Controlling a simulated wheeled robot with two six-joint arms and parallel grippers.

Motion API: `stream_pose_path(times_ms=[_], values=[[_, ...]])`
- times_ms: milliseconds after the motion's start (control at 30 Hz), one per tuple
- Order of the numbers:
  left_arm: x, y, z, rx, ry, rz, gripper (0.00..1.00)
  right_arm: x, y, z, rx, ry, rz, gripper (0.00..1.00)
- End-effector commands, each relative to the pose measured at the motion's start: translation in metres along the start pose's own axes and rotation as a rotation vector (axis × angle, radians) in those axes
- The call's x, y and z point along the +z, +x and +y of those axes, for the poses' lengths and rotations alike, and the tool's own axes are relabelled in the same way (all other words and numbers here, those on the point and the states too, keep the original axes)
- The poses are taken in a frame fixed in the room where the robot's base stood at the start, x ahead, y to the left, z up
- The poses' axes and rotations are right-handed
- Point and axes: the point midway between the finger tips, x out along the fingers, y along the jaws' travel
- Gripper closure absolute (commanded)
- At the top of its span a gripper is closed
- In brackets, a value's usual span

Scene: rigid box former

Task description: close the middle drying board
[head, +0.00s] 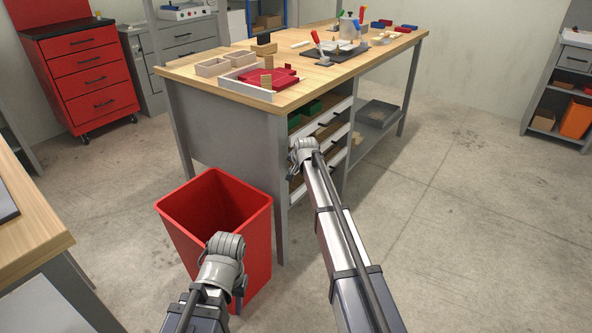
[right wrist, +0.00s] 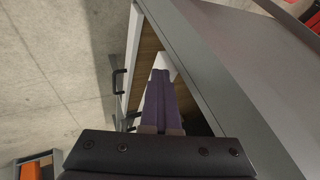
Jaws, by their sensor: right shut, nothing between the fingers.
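The grey workbench holds a stack of pull-out boards with white fronts and black handles; the upper ones (head: 330,119) show in the head view, and their lower part is hidden behind my right arm. I cannot tell for sure which is the middle drying board. In the right wrist view a white front (right wrist: 134,45) with a black handle (right wrist: 118,81) stands out from the bench, with wood behind it. My right gripper (right wrist: 161,78) is shut and empty, its purple fingers close beside that front; contact is unclear. My left gripper (head: 239,284) is by the red bin, its fingers mostly hidden.
The red bin (head: 188,226) stands open in front of the bench's near end. The bench top (head: 190,71) carries trays, a red fixture and tools. A grey bench leg (head: 278,190) stands just left of the boards. The floor right of the bench is clear.

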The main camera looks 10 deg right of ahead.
Motion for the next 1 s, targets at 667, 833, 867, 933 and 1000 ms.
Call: stream_pose_path(times_ms=[667, 833, 867, 933, 1000], values=[[0.003, -0.045, -0.004, 0.005, -0.003, -0.001, 0.61, 0.004, -0.071, 0.024, -0.004, -0.002, 0.000, 1.00], [0.004, -0.069, -0.005, 0.009, -0.004, -0.001, 0.61, 0.004, -0.102, 0.025, -0.003, -0.001, 0.000, 1.00], [0.004, -0.072, -0.006, 0.010, -0.004, -0.001, 0.61, 0.004, -0.106, 0.025, -0.003, -0.002, 0.000, 1.00], [0.005, -0.077, -0.006, 0.011, -0.004, -0.001, 0.61, 0.004, -0.113, 0.026, -0.003, -0.002, 0.000, 1.00], [0.005, -0.080, -0.006, 0.012, -0.005, -0.001, 0.61, 0.005, -0.118, 0.026, -0.002, -0.002, 0.000, 1.00]])
